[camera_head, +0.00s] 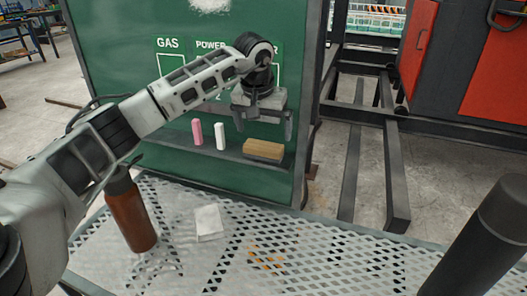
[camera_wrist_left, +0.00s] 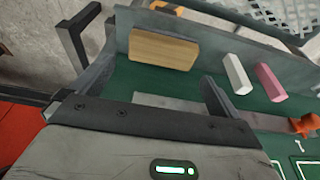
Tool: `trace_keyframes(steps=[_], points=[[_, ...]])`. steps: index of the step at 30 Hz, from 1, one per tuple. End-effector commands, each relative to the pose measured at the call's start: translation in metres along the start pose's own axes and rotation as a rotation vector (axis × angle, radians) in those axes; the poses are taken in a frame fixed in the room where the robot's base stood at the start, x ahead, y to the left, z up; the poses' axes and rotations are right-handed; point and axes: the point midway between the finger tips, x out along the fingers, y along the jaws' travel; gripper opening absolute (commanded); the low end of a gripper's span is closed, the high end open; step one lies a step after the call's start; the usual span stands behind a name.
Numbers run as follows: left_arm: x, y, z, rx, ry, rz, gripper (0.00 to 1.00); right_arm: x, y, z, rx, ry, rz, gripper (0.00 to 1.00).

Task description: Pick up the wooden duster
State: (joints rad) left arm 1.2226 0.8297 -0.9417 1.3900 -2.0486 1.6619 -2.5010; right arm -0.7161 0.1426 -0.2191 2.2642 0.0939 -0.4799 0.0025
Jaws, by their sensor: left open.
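The wooden duster (camera_head: 263,150) is a light brown block lying on the narrow ledge of the green board, at its right end. It also shows in the left wrist view (camera_wrist_left: 164,50), at the top middle. My left gripper (camera_head: 264,126) points down just above the duster, with its fingers apart and nothing between them. In the left wrist view, the fingers (camera_wrist_left: 140,98) stand apart, below the duster in the picture. The duster appears to lie clear of both fingers. My right gripper is not in view.
A pink chalk piece (camera_head: 197,132) and a white one (camera_head: 220,136) stand on the ledge, left of the duster. The green board (camera_head: 130,60) rises behind. A perforated metal table (camera_head: 330,262) in front carries a brown bottle (camera_head: 130,212) and a white block (camera_head: 209,222).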

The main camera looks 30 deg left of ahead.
Motion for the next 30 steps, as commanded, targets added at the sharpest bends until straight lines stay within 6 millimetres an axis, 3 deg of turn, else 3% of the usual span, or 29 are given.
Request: trace_keyframes(steps=[9, 18, 22, 30], points=[[0.044, -0.002, 0.008, 0.0, -0.003, 0.0, 1.0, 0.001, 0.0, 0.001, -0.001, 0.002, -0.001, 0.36], [0.049, -0.002, 0.008, 0.0, -0.001, 0.0, 1.0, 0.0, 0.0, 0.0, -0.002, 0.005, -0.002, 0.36], [0.049, -0.003, 0.008, 0.0, -0.001, 0.0, 0.68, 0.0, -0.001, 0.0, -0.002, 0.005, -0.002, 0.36], [0.049, -0.003, 0.007, 0.0, -0.001, 0.0, 0.67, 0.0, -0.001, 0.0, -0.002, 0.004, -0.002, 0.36]])
